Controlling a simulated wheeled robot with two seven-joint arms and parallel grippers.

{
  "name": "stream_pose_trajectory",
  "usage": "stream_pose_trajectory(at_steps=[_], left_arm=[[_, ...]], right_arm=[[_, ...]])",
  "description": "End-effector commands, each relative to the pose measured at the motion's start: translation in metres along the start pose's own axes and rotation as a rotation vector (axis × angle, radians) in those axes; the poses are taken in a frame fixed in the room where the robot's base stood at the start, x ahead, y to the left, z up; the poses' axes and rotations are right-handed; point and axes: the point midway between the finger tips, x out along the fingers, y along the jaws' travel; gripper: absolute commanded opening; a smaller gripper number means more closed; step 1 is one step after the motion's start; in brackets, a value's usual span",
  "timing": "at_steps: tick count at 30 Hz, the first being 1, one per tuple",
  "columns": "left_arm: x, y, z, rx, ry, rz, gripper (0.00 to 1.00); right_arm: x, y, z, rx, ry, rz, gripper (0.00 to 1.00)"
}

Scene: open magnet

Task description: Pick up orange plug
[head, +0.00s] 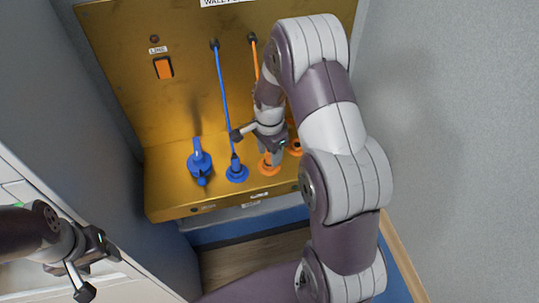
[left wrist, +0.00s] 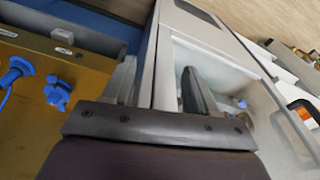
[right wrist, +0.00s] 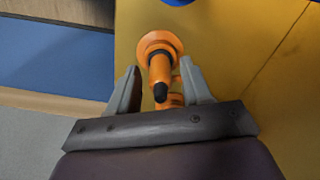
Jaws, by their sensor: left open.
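The orange plug (head: 267,163) stands in an orange round base on the ledge of the gold wall panel. In the right wrist view, the orange plug (right wrist: 160,72) with its dark tip lies between my right gripper's (right wrist: 161,82) two fingers. Gaps show on both sides, so the fingers look open and not closed on it. In the head view my right gripper (head: 275,154) hides part of the plug. My left gripper (head: 108,250) is open and empty at lower left, away from the panel; its fingers also show in the left wrist view (left wrist: 160,85).
A blue plug (head: 236,171) on a blue cable stands left of the orange one. A blue valve-like handle (head: 200,165) is further left. An orange switch (head: 164,68) is on the panel. White drawers (head: 130,285) are at lower left, and a grey wall (head: 450,120) is at right.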

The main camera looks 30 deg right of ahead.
Motion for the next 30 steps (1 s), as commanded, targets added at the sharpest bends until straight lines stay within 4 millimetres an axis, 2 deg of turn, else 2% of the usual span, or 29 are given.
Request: stream_pose_trajectory(at_steps=[1, 3, 4, 16, 22, 30], left_arm=[[0.0, 0.0, 0.0, 0.0, 0.0, 0.0, 0.58], [0.0, 0.0, 0.0, 0.0, 0.0, 0.0, 0.58], [0.0, 0.0, 0.0, 0.0, 0.0, 0.0, 0.58], [0.004, 0.0, 0.0, 0.0, 0.0, 0.0, 0.58], [0.019, 0.0, 0.002, 0.0, 0.0, 0.0, 0.58], [0.037, 0.0, 0.004, 0.0, 0.0, 0.0, 0.58]], right_arm=[[0.0, 0.0, 0.0, 0.0, 0.0, 0.0, 0.31], [0.0, 0.0, 0.0, 0.0, 0.0, 0.0, 0.08], [0.0, 0.0, 0.0, 0.0, 0.0, 0.0, 0.0], [-0.006, -0.001, 0.0, 0.0, 0.001, -0.001, 0.0], [-0.037, -0.002, -0.001, 0.0, 0.002, -0.007, 0.0], [-0.074, 0.055, -0.026, 0.006, 0.002, -0.004, 0.0]])
